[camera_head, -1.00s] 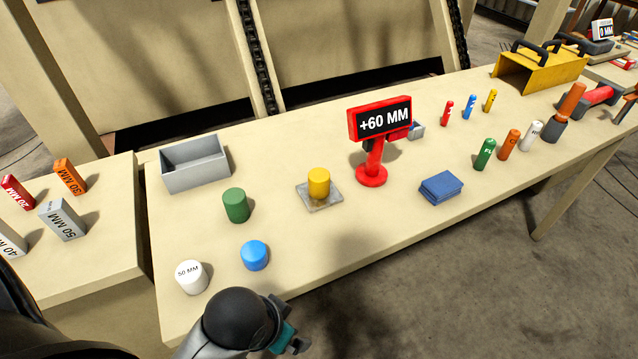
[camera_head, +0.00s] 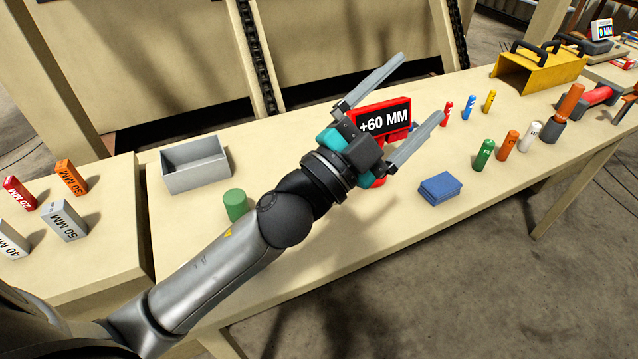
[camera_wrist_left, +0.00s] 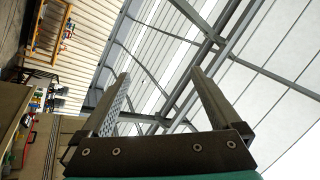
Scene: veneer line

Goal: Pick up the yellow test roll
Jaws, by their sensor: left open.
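My left gripper (camera_head: 422,88) is open and empty, its two fingers spread wide above the table, in front of the red "+60 MM" display (camera_head: 385,120). The left wrist view shows both fingers (camera_wrist_left: 160,74) apart with only roof and wall beyond them. The yellow roll on its grey plate is hidden behind my left arm, as are the blue roll and the white roll marked 50 MM. The green roll (camera_head: 235,204) shows beside my forearm. A thin yellow cylinder (camera_head: 490,101) stands farther right. My right gripper is not in view.
A grey open box (camera_head: 195,165) stands at the back left of the table. A blue stack (camera_head: 440,187) lies near the front edge. Several small upright cylinders and a yellow handled cover (camera_head: 545,70) stand to the right. Labelled blocks (camera_head: 63,222) stand on the left table.

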